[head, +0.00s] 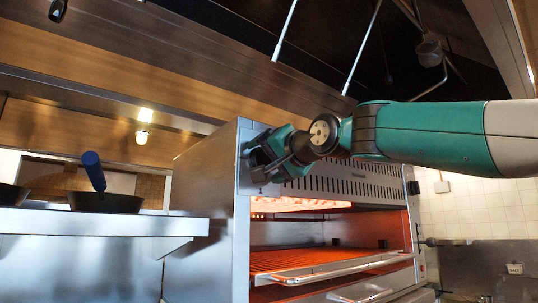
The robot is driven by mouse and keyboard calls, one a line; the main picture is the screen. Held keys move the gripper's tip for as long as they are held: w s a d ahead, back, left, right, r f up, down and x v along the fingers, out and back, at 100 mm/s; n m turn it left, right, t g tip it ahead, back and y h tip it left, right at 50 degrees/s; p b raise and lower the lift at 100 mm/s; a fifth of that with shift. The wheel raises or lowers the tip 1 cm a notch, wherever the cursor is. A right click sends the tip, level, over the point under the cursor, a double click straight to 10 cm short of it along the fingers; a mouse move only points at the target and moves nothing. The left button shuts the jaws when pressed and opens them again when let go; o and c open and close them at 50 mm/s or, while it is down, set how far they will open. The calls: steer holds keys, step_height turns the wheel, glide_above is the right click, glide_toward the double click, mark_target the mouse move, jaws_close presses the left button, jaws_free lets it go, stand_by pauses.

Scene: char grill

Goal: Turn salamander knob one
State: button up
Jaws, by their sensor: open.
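The salamander (330,183) is a steel grill box with a slotted upper front and a glowing orange inside. My gripper (257,163) is at the upper left corner of its front, with its jaws open. No knob shows clearly there; the gripper covers that part of the front, so I cannot tell whether a knob is between the jaws or whether they touch the steel. A small dark knob-like part (413,187) shows at the right end of the salamander's upper front, away from my gripper.
A rack (290,262) with a bar handle (345,268) sticks out below the glowing opening. A steel shelf (100,222) at left bears dark pans, one with a blue handle (93,170). Thin rods (362,50) hang above. A tiled wall is at right.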

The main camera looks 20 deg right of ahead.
steer(key=shift+c, duration=0.2)
steer(key=c, duration=0.9)
steer(key=shift+m, duration=0.3)
steer(key=m+b, duration=0.1)
steer(key=m, duration=0.2)
steer(key=shift+m, duration=0.3)
steer(key=m, duration=0.4)
steer(key=shift+r+m+b, duration=0.1)
steer(key=shift+m+b, duration=0.2)
steer(key=shift+b, duration=0.1)
steer(key=o, duration=0.9)
steer(key=shift+o, duration=0.2)
steer(key=shift+s, duration=0.1)
